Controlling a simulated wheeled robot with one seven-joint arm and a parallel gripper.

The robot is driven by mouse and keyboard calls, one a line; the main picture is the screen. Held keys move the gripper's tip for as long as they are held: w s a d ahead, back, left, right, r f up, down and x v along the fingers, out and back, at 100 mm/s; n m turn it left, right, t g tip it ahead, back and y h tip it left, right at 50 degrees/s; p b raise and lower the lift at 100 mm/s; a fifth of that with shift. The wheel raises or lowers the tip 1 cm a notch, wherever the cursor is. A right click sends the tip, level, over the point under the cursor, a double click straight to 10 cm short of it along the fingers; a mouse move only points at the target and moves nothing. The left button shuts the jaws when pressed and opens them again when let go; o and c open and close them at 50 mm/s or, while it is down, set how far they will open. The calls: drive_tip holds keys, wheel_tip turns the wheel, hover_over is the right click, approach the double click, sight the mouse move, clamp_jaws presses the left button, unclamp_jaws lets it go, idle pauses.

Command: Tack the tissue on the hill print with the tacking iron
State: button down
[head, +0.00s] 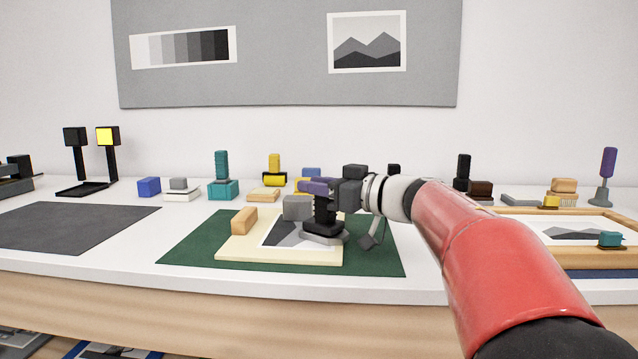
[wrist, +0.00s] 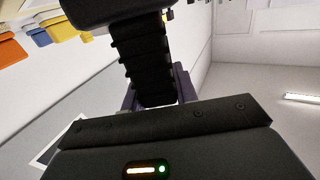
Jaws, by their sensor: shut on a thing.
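The hill print (head: 278,235), with grey hills on white, lies on a cream board (head: 235,249) on a green mat (head: 185,246). My gripper (head: 322,187) is over the print's right side, shut on a black-handled tool with a flat grey foot, which looks like the tacking iron (head: 323,226). The foot is low over the print's right edge; I cannot tell if it touches. In the wrist view the iron's ribbed black handle (wrist: 145,62) is between the fingers. The iron and gripper hide part of the print. I cannot make out the tissue.
A wooden block (head: 244,220) and a grey block (head: 297,207) stand on the board and print. Several small tools line the back. A framed hill picture (head: 575,229) lies at right. A dark mat (head: 75,228) at left is clear.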

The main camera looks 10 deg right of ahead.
drive_tip(key=shift+s+a, duration=0.15)
drive_tip(key=shift+s, duration=0.35)
drive_tip(key=shift+s+a, duration=0.3)
drive_tip(key=shift+s, duration=0.6)
drive_tip(key=shift+s+a, duration=0.25)
drive_tip(key=shift+s, duration=0.65)
drive_tip(key=shift+r, duration=0.1)
wheel_tip(320, 180, up, 7)
